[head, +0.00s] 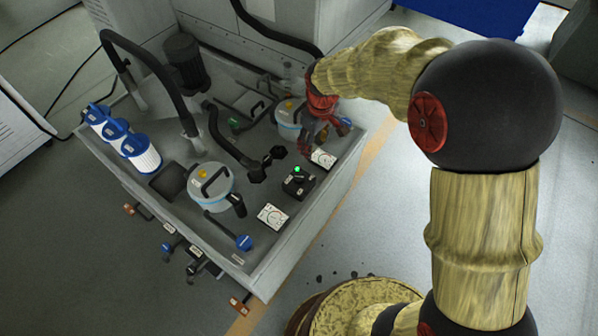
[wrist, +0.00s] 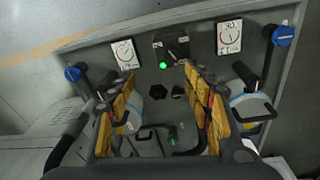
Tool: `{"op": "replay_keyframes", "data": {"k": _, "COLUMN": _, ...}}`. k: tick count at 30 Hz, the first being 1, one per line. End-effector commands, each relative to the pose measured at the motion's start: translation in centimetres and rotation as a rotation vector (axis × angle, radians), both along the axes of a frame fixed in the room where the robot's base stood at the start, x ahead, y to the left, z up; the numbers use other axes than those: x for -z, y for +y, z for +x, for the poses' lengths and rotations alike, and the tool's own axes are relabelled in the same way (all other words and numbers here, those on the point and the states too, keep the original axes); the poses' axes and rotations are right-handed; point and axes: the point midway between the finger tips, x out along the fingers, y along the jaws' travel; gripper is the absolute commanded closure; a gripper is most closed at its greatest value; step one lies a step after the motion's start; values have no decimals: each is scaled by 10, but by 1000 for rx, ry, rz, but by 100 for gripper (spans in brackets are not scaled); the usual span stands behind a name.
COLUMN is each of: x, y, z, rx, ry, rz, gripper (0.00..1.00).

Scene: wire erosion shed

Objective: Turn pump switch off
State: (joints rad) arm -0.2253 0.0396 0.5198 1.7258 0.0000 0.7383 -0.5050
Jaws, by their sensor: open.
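The pump switch is a small black box (head: 299,181) on the top of the grey tank unit, between two white dial gauges. A green lamp on it is lit. In the wrist view the switch box (wrist: 172,45) is ahead of the fingers, at top centre, with a dark knob and the green lamp facing me. My gripper (head: 312,146) is above the tank, behind the switch in the head view. In the wrist view my gripper (wrist: 158,82) is open and empty, its two yellow-padded fingers apart. The fingers appear clear of the switch; the exact gap cannot be told.
White gauges (head: 273,216) and (head: 323,158) flank the switch. Canisters with black handles (head: 211,186), blue-handled valves (head: 244,242), thick black hoses and blue-capped filters (head: 141,153) crowd the tank top. Open floor (head: 90,240) lies in front of the tank.

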Motion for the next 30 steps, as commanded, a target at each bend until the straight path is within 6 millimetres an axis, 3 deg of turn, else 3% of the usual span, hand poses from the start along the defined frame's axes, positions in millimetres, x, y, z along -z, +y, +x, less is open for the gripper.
{"op": "replay_keyframes", "data": {"k": 1, "x": 25, "y": 10, "z": 6, "rx": -43, "ry": 30, "rz": -10, "gripper": 49}}
{"op": "replay_keyframes", "data": {"k": 3, "x": 55, "y": 22, "z": 14, "rx": -98, "ry": 55, "rz": -19, "gripper": 49}}
{"op": "replay_keyframes", "data": {"k": 9, "x": 115, "y": 42, "z": 21, "rx": -204, "ry": 102, "rz": -36, "gripper": 49}}
{"op": "replay_keyframes", "data": {"k": 20, "x": 150, "y": 46, "z": 21, "rx": -232, "ry": 114, "rz": -41, "gripper": 49}}
{"op": "replay_keyframes", "data": {"k": 30, "x": 200, "y": 46, "z": 21, "rx": -231, "ry": 113, "rz": -39, "gripper": 49}}
